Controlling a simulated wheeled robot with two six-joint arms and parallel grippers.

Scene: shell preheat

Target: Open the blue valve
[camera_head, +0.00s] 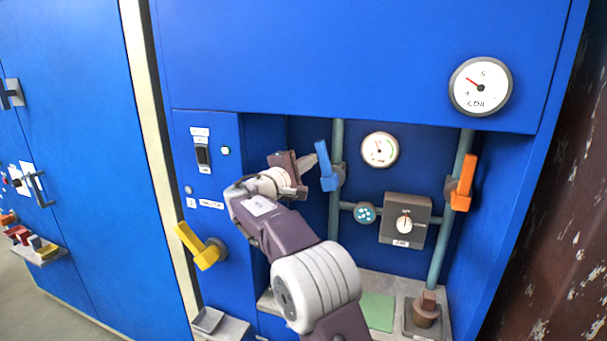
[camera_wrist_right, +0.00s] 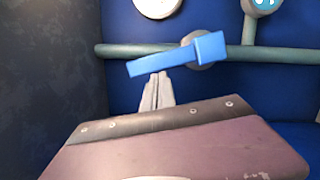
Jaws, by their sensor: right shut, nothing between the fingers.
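The blue valve handle (camera_head: 326,166) sits on a grey-green vertical pipe in the recess of the blue cabinet. It points up, roughly along the pipe, with its upper end leaning left. My right gripper (camera_head: 311,162) is just left of the handle, its fingers shut and empty. In the right wrist view the closed fingertips (camera_wrist_right: 157,92) are close to the blue handle (camera_wrist_right: 178,55), near its left part; I cannot tell whether they touch. My left gripper is not in view.
An orange valve handle (camera_head: 463,183) is on the right pipe and a yellow handle (camera_head: 201,246) on the left panel. A gauge (camera_head: 379,150) and a dial box (camera_head: 405,220) are behind. The recess floor holds a green mat (camera_head: 378,311) and a brown block (camera_head: 426,311).

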